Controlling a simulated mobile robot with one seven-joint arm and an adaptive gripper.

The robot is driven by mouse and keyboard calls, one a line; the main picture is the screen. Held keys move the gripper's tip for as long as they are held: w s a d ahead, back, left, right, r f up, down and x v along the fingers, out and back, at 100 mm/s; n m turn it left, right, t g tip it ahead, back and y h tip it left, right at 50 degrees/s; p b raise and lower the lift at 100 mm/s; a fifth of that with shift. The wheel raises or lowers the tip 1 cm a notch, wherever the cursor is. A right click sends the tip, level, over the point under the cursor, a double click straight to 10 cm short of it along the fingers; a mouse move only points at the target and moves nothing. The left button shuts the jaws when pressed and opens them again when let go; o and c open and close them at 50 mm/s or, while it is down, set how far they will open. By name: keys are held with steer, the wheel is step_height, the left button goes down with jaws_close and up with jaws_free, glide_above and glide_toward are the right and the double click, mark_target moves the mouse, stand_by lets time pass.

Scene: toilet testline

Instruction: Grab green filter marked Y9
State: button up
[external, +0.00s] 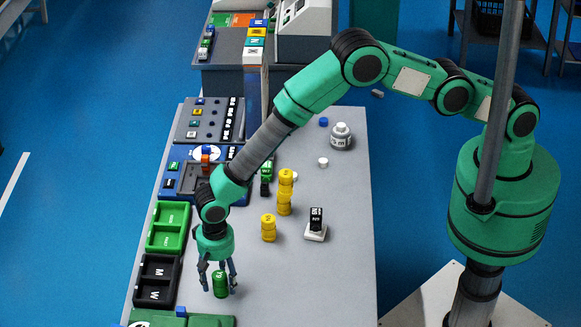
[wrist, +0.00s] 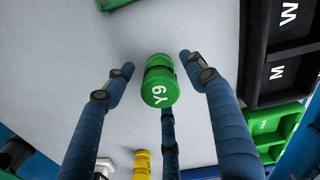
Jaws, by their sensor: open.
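The green filter (external: 220,284) is a small cylinder near the front of the grey table in the external view. In the wrist view the green filter (wrist: 160,84) shows the white marking Y9 on its end face. My gripper (external: 217,283) is low over the table with its fingers spread around the filter. In the wrist view my gripper (wrist: 155,80) is open, with blue fingers to the left, right and below the filter. Gaps show between the left and right fingers and the filter. I cannot tell whether the lower finger touches it.
A black tray marked M and W (external: 156,281) and a green tray (external: 168,227) line the table's left edge. Yellow cylinders (external: 268,228) stand behind the gripper, with a small black device on a white base (external: 316,223) to their right. The table's right front is clear.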

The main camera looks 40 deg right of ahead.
mark_target(218, 278)
steer(key=c, duration=1.3)
steer(key=shift+r, duration=0.25)
steer(key=shift+r, duration=0.8)
steer(key=shift+d+r, duration=0.1)
steer(key=shift+r, duration=0.8)
steer(key=s+d, duration=0.2)
steer(key=d, duration=0.2)
steer(key=s+d, duration=0.3)
steer(key=d, duration=0.2)
steer(key=s+d+r, duration=0.1)
steer(key=s+d, duration=0.1)
steer(key=d, duration=0.3)
steer(key=shift+s+r+b, duration=0.1)
steer(key=shift+s+b, duration=0.05)
steer(key=shift+b, duration=0.15)
